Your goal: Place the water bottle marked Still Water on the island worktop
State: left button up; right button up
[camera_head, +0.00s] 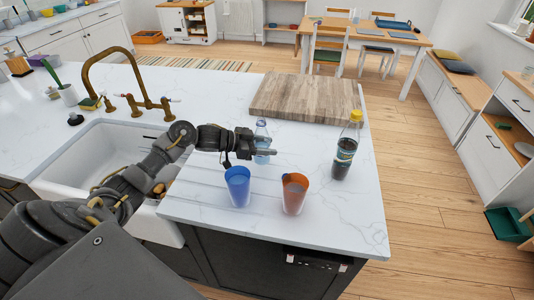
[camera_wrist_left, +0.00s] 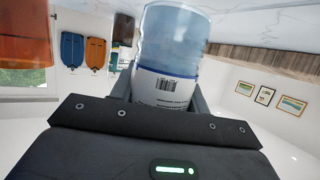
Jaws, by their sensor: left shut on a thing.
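The water bottle (camera_head: 262,134) is clear with a pale blue tint and stands upright at the island worktop (camera_head: 330,215), in front of the wooden board. My left gripper (camera_head: 264,152) is shut on the bottle, reaching in from the left. In the left wrist view the bottle (camera_wrist_left: 170,60) fills the space between the fingers and shows a white label with a barcode and a blue band. Its name is not readable. I cannot tell whether its base touches the worktop. My right gripper is not in view.
A blue cup (camera_head: 238,186) and an orange-brown cup (camera_head: 294,193) stand in front of the gripper. A dark bottle with a yellow cap (camera_head: 346,146) stands to the right. The wooden board (camera_head: 305,98) lies behind. A sink (camera_head: 95,160) with a brass tap (camera_head: 125,80) is left. The worktop's right front is clear.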

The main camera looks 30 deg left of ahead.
pick_arm(q)
jog(key=shift+f+p, duration=0.35)
jog(key=shift+f, duration=1.55)
jog(key=o, duration=1.1)
jog(key=shift+f, duration=0.1)
jog(key=shift+o, duration=0.2)
jog(key=shift+r, duration=0.2)
jog(key=b+v, duration=0.2)
jog(key=v, duration=1)
jog(key=shift+b, duration=0.4)
